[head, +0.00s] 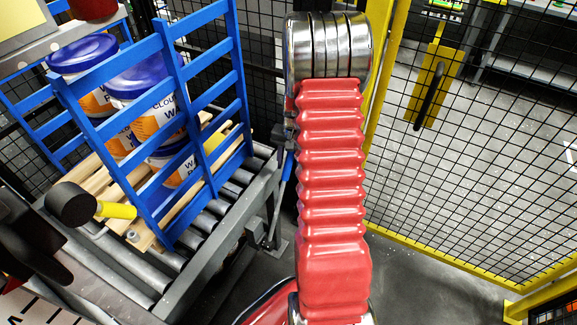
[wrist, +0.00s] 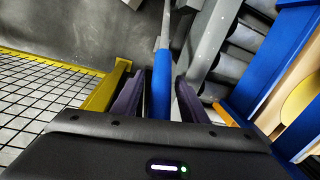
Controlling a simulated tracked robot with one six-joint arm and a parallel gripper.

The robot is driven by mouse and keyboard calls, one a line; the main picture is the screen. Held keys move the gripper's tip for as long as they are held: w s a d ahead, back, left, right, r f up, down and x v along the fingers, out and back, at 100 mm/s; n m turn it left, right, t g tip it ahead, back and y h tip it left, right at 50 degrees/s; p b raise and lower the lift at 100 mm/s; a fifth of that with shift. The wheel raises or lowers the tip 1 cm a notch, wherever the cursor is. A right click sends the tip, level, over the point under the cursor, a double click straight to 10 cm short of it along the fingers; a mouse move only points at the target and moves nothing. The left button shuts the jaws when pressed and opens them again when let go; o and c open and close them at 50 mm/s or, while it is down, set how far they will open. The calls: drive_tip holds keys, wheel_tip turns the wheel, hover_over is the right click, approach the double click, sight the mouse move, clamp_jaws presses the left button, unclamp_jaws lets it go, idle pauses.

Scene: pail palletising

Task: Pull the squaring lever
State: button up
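A lever with a blue grip (wrist: 162,85) on a grey rod shows in the wrist view. My gripper (wrist: 160,92) is open, its two dark fingers on either side of the blue grip. A narrow gap shows on each side, and I cannot tell how deep the grip sits between the fingers. In the head view a blue handle (head: 287,166) shows beside the conveyor, partly behind my red-sleeved arm; my gripper is hidden there. Blue slatted frames (head: 172,75) stand around white pails with blue lids (head: 140,78) on a wooden pallet (head: 112,178).
The pallet sits on a roller conveyor (head: 222,187) with a grey side rail. A black knob on a yellow stub (head: 118,210) sits at the left. A yellow-framed mesh fence (head: 480,150) stands at the right. Some bare grey floor shows between conveyor and fence.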

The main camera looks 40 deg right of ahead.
drive_tip(key=shift+f, duration=0.45)
clamp_jaws()
idle(0.5)
